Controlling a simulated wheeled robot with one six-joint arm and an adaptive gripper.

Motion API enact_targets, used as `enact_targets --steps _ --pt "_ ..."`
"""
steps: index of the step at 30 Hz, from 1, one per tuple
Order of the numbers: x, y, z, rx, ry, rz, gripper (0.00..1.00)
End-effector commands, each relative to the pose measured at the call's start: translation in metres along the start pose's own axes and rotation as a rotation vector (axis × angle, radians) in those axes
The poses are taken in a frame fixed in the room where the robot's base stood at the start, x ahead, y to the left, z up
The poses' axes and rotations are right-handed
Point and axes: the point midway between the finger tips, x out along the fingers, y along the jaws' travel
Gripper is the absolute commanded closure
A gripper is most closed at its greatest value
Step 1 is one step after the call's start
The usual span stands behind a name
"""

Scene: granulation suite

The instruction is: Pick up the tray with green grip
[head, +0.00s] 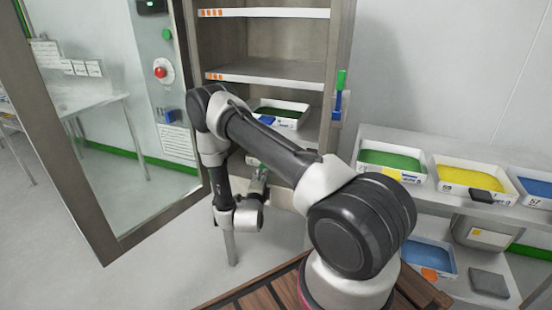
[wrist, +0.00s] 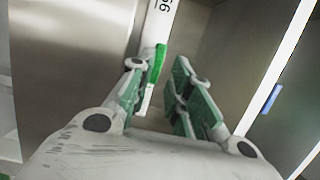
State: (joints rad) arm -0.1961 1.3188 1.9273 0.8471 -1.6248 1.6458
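In the wrist view, a white tray edge (wrist: 160,25) with a printed number carries a green grip (wrist: 156,64). My gripper (wrist: 157,85) is open, with its two green-and-white fingers pointing at the tray. The green grip lies between the fingers, close to the left one; I cannot tell whether they touch. In the head view, my gripper (head: 258,183) is at the front of the open cabinet, below the middle shelf. My arm hides most of what is there, including most of this tray.
A tray with dark green contents and a blue grip (head: 267,121) sits on the cabinet shelf above. The cabinet door (head: 75,160) stands open at left. A side rack at right holds trays with green (head: 390,160), yellow (head: 465,178) and blue (head: 538,188) contents.

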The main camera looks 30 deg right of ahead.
Motion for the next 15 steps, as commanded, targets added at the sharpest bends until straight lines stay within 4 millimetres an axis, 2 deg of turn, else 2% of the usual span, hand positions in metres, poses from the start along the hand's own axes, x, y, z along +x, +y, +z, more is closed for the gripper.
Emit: enact_targets --steps 2,11,15 --pt "0.001 0.003 -0.003 0.004 0.004 -0.014 0.80" --pt "0.031 0.003 -0.005 0.005 0.006 -0.017 0.80" --pt "0.052 0.004 -0.009 0.005 0.007 -0.017 0.80"
